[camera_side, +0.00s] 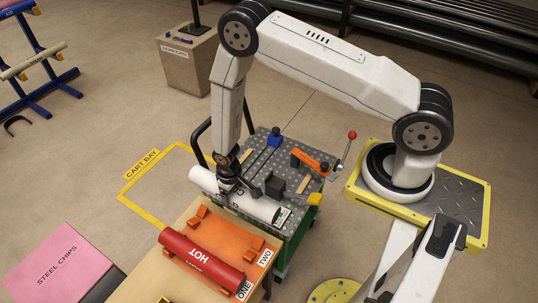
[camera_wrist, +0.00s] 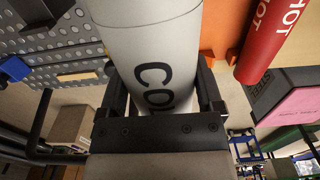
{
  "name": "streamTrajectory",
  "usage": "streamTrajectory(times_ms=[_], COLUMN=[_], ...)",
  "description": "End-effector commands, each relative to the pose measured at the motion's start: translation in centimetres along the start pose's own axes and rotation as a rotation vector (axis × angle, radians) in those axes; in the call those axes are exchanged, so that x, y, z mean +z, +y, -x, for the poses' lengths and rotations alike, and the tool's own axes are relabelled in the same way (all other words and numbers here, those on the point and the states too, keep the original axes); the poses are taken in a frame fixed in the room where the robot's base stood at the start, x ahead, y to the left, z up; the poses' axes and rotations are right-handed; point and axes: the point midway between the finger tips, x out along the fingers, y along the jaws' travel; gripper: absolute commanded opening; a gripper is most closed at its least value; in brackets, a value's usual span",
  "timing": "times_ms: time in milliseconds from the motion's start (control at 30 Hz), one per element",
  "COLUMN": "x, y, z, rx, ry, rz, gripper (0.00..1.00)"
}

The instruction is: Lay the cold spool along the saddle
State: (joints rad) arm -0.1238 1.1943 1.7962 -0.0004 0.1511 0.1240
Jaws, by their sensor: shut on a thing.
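The cold spool (camera_side: 262,208) is a white cylinder; black letters starting "CO" show on it in the wrist view (camera_wrist: 150,40). My gripper (camera_side: 230,186) is shut around its body, with a finger on either side in the wrist view (camera_wrist: 160,92). In the side view the spool appears over the near edge of the metal cart, roughly parallel to the red spool. Its height is hard to tell. The orange saddle board (camera_side: 224,236) lies on the bench. Its row marked TWO has bare blocks. The red HOT spool (camera_side: 200,262) lies along row ONE.
The perforated cart top (camera_side: 262,158) holds a blue block (camera_side: 275,137) and an orange clamp (camera_side: 310,161) with an upright red-knobbed lever (camera_side: 352,135). A pink STEEL CHIPS box (camera_side: 58,263) stands at the lower left. The floor inside the yellow CART BAY outline is clear.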

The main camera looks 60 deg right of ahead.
Motion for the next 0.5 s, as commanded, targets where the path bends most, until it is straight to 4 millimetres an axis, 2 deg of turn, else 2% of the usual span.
streamTrajectory(times_ms=[33,200,333,500], x=[-0.3,-0.7,-0.8,-0.9], y=[-1.3,-4.2,-5.6,-6.3], z=[0.1,0.3,0.4,0.4], rx=[-0.001,-0.001,-0.001,-0.001], ry=[0.003,0.003,0.002,0.003], rz=[0.006,0.003,0.001,0.000], gripper=[0.00,0.00,0.00,0.00])
